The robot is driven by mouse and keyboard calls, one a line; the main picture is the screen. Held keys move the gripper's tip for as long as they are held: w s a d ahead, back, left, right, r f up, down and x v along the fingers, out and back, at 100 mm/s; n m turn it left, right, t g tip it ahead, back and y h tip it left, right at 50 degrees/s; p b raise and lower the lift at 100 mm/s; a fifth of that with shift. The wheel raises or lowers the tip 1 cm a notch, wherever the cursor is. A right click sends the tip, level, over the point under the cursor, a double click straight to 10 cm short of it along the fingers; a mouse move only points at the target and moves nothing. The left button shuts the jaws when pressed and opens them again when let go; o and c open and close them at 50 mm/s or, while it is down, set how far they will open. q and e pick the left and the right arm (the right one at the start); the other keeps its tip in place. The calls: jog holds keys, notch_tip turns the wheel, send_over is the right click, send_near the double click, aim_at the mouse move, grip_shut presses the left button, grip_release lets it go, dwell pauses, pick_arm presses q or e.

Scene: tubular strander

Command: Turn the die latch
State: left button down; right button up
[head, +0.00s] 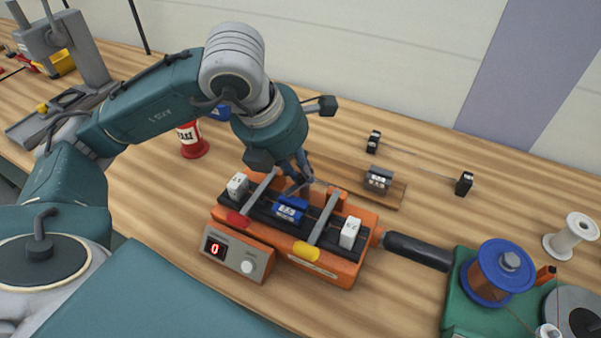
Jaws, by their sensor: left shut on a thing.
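The orange strander bench unit (340,268) stands on the wooden table in the middle of the head view. A blue die block (290,208) with a label sits in its dark channel, between two grey bars, one with a red tip (238,219) and one with a yellow tip (306,250). My left gripper (303,186) reaches down from above, just behind the blue die, with its fingers shut on a small part there, which looks like the die latch. The fingers mostly hide that part. My right gripper is not in view.
White labelled blocks (350,232) sit at both ends of the channel. A control box (237,255) reading 0 is in front. A grey die (378,179) lies on a wooden tray behind. A black handle (417,251), a blue spool (497,271) and a red container (192,140) stand around.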

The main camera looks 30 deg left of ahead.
pick_arm(q)
jog(key=shift+d+r+n+y+b, duration=0.1)
jog(key=shift+n+y+b, duration=0.3)
jog(key=shift+n, duration=0.7)
jog(key=shift+r+n+y+b, duration=0.1)
jog(key=shift+n+y+b, duration=0.25)
jog(key=shift+n, duration=0.75)
jog(key=c, duration=1.7)
grip_release()
jog(key=shift+o, duration=0.2)
jog(key=shift+f, duration=0.1)
jog(key=v, duration=1.2)
jog(key=shift+s+d, duration=0.1)
